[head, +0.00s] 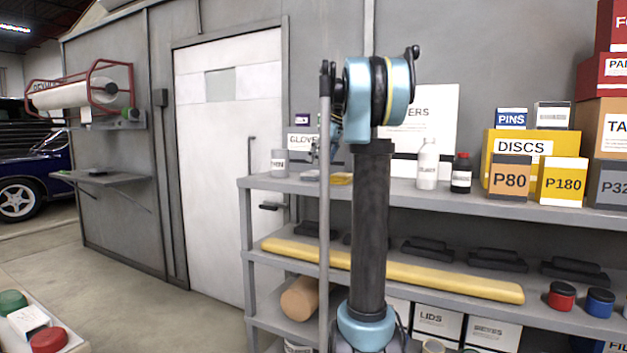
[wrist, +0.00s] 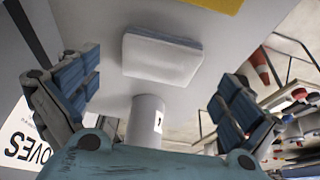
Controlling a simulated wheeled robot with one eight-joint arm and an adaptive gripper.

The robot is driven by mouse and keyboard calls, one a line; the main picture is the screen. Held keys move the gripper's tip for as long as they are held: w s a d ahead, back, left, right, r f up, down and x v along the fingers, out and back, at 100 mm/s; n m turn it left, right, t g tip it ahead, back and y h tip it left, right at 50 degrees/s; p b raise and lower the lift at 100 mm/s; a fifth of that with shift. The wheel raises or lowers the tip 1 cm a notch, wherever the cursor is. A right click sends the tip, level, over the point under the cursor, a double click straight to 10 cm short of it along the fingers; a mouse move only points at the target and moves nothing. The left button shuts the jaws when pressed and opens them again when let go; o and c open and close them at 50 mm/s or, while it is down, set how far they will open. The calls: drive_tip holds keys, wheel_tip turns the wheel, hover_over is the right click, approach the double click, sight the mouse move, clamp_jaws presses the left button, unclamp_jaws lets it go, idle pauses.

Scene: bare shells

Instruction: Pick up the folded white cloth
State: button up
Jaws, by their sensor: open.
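The folded white cloth (wrist: 162,58) lies on the grey shelf top in the wrist view, as a flat pad with rounded corners. In the head view only a small pale part of it (head: 311,175) seems to show, beside the yellow item and partly behind my arm. My gripper (wrist: 155,92) is open in the wrist view, with one blue-padded finger at each side. The cloth appears beyond and between the fingers, with no contact visible. In the head view my gripper is mostly hidden behind my own arm.
A white can (wrist: 146,116) stands beside the cloth between the fingers in the wrist view; it also shows in the head view (head: 279,162). A yellow item (head: 341,179) lies on the cloth's other side. A GLOVES box (head: 301,141) stands behind. Bottles (head: 428,165) stand farther right.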

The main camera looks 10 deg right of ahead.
sight(314, 171)
drive_tip(key=x, duration=0.3)
drive_tip(key=shift+w+a+f, duration=0.15)
drive_tip(key=shift+w+a, duration=0.1)
drive_tip(key=shift+a, duration=0.05)
drive_tip(key=shift+w+a+f, duration=0.1)
drive_tip(key=shift+a+f, duration=0.1)
drive_tip(key=shift+f, duration=0.45)
drive_tip(key=c, duration=1.1)
drive_tip(key=shift+o, duration=0.2)
drive_tip(key=shift+r, duration=0.1)
wheel_tip(314, 171, up, 10)
